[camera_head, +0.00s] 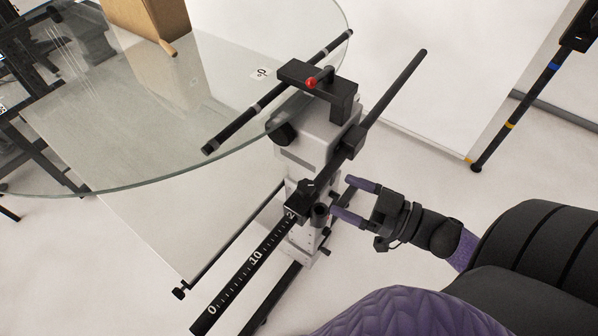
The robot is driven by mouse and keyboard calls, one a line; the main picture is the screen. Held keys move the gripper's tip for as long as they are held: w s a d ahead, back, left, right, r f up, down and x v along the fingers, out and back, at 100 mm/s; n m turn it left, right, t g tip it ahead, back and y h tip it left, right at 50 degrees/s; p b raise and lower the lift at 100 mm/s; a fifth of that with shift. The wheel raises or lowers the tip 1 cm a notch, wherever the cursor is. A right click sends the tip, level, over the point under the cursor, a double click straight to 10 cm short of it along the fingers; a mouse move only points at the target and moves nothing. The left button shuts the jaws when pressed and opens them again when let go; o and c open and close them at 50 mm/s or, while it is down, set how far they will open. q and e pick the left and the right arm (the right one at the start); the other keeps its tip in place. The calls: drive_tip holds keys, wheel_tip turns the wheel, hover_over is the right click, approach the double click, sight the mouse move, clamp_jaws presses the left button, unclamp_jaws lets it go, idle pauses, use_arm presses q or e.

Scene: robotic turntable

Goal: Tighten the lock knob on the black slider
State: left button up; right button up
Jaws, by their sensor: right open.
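The black slider (296,209) sits on the black scale rail (255,262), close to the scale's 20 end. A small dark knob (307,187) stands on top of the slider. A dark round cylinder (320,212) shows just right of the slider; I cannot tell which of the two is the lock knob. My right gripper (341,197) is open and empty, with its two purple fingers pointing left toward the slider. The lower fingertip is very near the round cylinder; I cannot tell whether they touch. My left gripper is not in view.
The round glass turntable top (130,165) fills the upper left. A black bracket with a red ball (311,83) stands over the grey column (308,150). A long black rod (395,90) slants up behind the gripper.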

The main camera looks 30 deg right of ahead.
sight(296, 192)
drive_tip(key=shift+n+g+y, duration=0.4)
drive_tip(key=shift+g+y, duration=0.1)
drive_tip(key=shift+y, duration=0.1)
drive_tip(key=x, duration=0.4)
drive_tip(key=b+x, duration=0.1)
drive_tip(key=x, duration=0.4)
drive_tip(key=shift+s+a+r, duration=0.1)
drive_tip(key=shift+s+a, duration=0.1)
drive_tip(key=shift+a, duration=0.05)
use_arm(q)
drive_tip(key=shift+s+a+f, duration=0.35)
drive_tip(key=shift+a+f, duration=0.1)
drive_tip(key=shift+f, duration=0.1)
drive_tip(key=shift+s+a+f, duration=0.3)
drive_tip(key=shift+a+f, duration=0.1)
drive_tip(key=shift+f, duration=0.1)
use_arm(e)
drive_tip(key=shift+w+a, duration=0.25)
drive_tip(key=shift+w, duration=0.1)
drive_tip(key=c, duration=1.1)
clamp_jaws()
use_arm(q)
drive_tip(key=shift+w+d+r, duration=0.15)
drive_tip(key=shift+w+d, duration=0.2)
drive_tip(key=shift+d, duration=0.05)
